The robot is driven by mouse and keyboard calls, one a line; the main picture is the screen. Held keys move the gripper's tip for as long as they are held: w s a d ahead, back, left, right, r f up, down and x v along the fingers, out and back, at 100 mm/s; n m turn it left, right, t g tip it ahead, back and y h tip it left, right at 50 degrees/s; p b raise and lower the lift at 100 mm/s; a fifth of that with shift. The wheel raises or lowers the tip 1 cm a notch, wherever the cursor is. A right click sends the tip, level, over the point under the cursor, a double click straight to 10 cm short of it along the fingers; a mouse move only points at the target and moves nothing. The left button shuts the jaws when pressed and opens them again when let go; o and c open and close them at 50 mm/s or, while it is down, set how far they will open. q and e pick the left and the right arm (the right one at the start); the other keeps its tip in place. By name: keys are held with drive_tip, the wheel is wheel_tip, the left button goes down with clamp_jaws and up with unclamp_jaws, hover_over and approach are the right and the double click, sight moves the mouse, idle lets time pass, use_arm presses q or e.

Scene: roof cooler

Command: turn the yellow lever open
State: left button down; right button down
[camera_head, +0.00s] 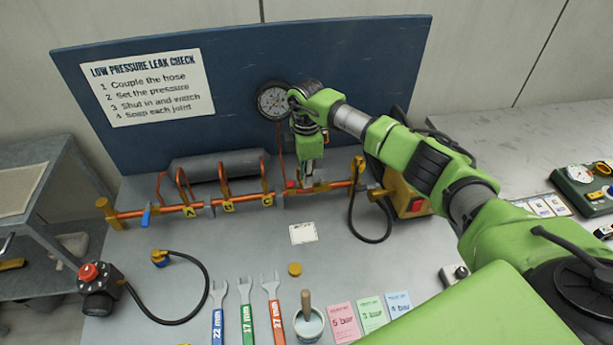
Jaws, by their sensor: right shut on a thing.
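My right gripper (309,176) reaches down from my green arm to the right part of the copper pipe run (240,198). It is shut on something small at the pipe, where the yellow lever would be. The gripper covers the lever, so its angle cannot be told. A small red part (291,184) shows just left of the fingertips. A brass fitting (358,164) stands at the pipe's right end. My left gripper is not in view.
A blue lever (146,217) sits on the pipe's left end. A gauge (273,101) hangs on the blue board (240,60) behind. A black hose (205,285), several wrenches (246,310), a mortar-like pot (308,324) and coloured cards (371,312) lie in front. A yellow box (405,200) stands right.

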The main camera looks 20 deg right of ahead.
drive_tip(key=shift+r, duration=0.1)
drive_tip(key=c, duration=2)
unclamp_jaws()
drive_tip(key=shift+c, duration=0.2)
wheel_tip(320, 180, up, 12)
